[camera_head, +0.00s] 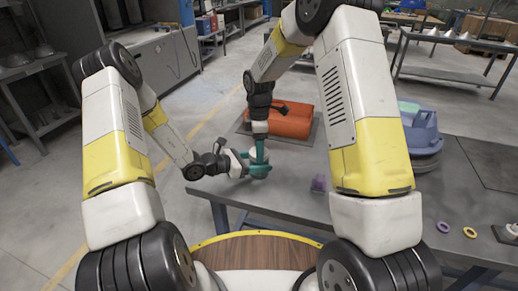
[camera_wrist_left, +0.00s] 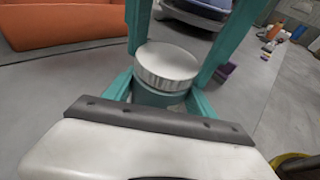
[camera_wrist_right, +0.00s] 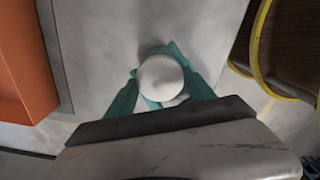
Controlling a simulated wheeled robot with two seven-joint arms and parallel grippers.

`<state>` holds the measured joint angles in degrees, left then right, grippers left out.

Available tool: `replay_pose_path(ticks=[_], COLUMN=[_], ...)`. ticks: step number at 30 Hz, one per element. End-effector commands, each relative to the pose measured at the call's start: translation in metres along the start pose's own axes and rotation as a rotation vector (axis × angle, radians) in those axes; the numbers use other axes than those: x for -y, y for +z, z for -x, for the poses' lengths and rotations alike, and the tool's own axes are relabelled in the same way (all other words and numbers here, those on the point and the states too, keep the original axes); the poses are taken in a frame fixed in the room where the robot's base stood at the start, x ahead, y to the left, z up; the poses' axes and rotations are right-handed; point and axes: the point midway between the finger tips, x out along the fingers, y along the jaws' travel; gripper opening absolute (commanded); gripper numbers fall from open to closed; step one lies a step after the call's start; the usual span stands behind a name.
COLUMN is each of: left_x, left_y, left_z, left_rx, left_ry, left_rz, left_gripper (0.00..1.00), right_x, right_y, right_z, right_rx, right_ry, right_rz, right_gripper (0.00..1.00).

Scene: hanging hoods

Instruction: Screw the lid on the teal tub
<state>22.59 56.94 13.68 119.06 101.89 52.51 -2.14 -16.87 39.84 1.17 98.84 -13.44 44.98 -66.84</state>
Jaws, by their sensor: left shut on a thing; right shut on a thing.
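The teal tub (camera_wrist_left: 158,97) stands upright near the left end of the grey table, with the white ribbed lid (camera_wrist_left: 167,65) on top of it. The lid looks level, but I cannot tell how far its thread is engaged. My left gripper (camera_head: 250,167) comes in low from the left, and its teal fingers are shut on the tub's sides. My right gripper (camera_head: 260,158) points straight down from above and is shut on the lid. In the right wrist view the round lid (camera_wrist_right: 160,78) lies between its fingers. In the head view the grippers mostly hide the tub.
An orange case (camera_head: 292,120) lies behind the grippers on the table (camera_head: 285,200). A small purple block (camera_head: 318,183) is to the right. A blue-purple object (camera_head: 425,135) stands farther right. A purple ring (camera_head: 443,227) and a yellow ring (camera_head: 470,232) lie near the front edge.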

Motion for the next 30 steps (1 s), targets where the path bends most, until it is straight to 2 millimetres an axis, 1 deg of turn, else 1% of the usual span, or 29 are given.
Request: replay_pose_path(ticks=[2, 5, 8, 18, 21, 23, 27, 28, 30], left_x=[0.0000, 0.0001, 0.0000, 0.0001, 0.0001, 0.0001, 0.0001, 0.0001, 0.0002], left_y=[0.0002, 0.0002, 0.0002, 0.0002, 0.0002, 0.0002, 0.0002, 0.0002, 0.0002], left_z=[0.0000, 0.0000, 0.0000, 0.0000, 0.0000, 0.0000, 0.0000, -0.0001, -0.0001], left_rx=[0.001, 0.001, 0.001, 0.001, 0.000, 0.000, 0.000, 0.000, 0.000], left_ry=[0.000, 0.000, 0.000, 0.000, 0.000, 0.000, 0.000, 0.000, 0.000], left_rz=[0.000, 0.000, 0.000, 0.000, 0.000, 0.000, 0.000, 0.000, 0.000], left_gripper=[0.00, 0.00, 0.00, 0.00, 0.00, 0.00, 0.00, 0.00, 0.00], right_x=[-0.0003, -0.0004, -0.0004, -0.0005, -0.0006, -0.0005, -0.0006, -0.0006, -0.0006], right_y=[0.0001, 0.0002, -0.0003, -0.0005, -0.0002, -0.0003, 0.0001, 0.0001, 0.0001], right_z=[0.0002, 0.0001, 0.0001, -0.0003, -0.0006, -0.0007, -0.0007, -0.0007, -0.0007], right_rx=[0.000, 0.001, 0.002, 0.001, 0.001, 0.000, 0.000, 0.000, 0.000], right_ry=[0.001, 0.001, 0.002, 0.002, 0.003, 0.002, 0.001, 0.001, 0.001], right_rz=[-0.026, -0.149, -0.375, -1.266, -1.479, -1.573, -1.557, -1.557, -1.556], right_gripper=[0.14, 0.14, 0.14, 0.14, 0.14, 0.14, 0.14, 0.66, 0.80])
